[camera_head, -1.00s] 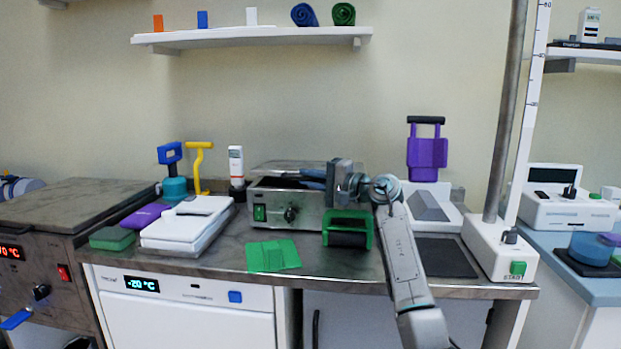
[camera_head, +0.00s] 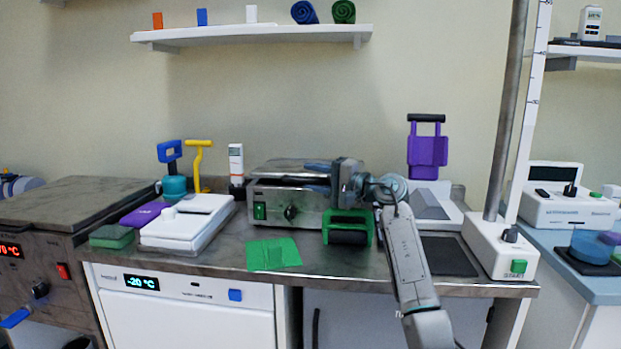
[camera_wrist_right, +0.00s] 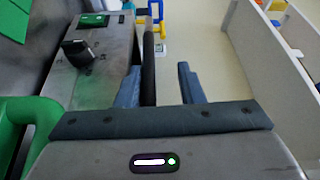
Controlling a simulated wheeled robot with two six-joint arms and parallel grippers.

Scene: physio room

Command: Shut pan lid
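The pan is a small steel box (camera_head: 325,208) with a green switch and black knob, standing on the counter. Its grey lid (camera_head: 285,171) lies almost flat over it, with a thin dark gap along the front. My right gripper (camera_head: 312,178) is at the lid's front right, its blue fingers apart, one above the other. In the right wrist view, the open gripper (camera_wrist_right: 160,67) has a dark bar (camera_wrist_right: 148,70) between its fingers, closer to the left finger. I cannot tell whether they touch. The box (camera_wrist_right: 98,60) also shows there. My left gripper is out of view.
A green-framed roller (camera_head: 348,238) stands close under my right gripper. A green cloth (camera_head: 272,254) lies in front of the box. White scales (camera_head: 180,230) stand to the left, and a grey wedge (camera_head: 430,206) and metal post (camera_head: 505,120) to the right.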

